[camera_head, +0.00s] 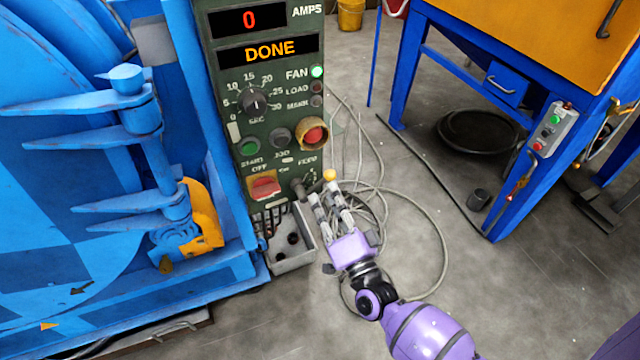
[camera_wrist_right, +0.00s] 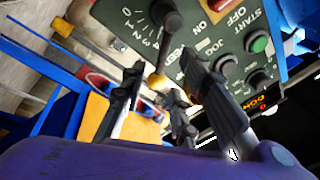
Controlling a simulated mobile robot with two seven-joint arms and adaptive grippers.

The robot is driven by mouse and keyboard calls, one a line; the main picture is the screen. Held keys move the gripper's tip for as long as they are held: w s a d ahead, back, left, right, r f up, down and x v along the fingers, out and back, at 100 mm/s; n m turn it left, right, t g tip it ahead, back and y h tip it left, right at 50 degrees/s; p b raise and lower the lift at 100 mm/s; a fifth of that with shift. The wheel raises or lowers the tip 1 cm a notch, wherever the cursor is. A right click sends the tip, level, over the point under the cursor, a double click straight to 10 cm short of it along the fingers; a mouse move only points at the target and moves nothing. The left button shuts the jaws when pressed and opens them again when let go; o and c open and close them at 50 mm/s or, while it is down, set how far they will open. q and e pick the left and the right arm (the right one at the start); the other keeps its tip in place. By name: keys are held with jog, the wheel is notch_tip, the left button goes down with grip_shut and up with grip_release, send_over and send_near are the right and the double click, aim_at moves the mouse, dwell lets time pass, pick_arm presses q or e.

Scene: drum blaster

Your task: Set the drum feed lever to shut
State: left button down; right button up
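The drum feed lever (camera_head: 316,185) sticks out from the lower right of the green control panel (camera_head: 222,110), with a yellow ball knob (camera_head: 329,175) at its end. The wrist view shows its dark shaft (camera_wrist_right: 166,45) and yellow knob (camera_wrist_right: 157,82) beside a numbered scale (camera_wrist_right: 140,30); the exact setting is unclear. My right gripper (camera_head: 323,192) is at the lever's outer end. In the wrist view its fingers (camera_wrist_right: 167,66) are spread, one each side of the knob, with gaps showing. My left gripper is not in view.
The panel displays (camera_head: 268,49) read 0 and DONE, and the FAN lamp (camera_head: 317,71) is green. A grey box (camera_head: 291,250) sits under the panel. Loose cables (camera_head: 440,230) lie on the floor. A blue-framed cabinet (camera_head: 510,130) stands right; the blue drum machine (camera_head: 60,220) is left.

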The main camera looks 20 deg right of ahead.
aim_at(321, 180)
jog(key=x, duration=0.5)
jog(key=shift+w+a+r, duration=0.1)
jog(key=shift+w, duration=0.15)
grip_shut()
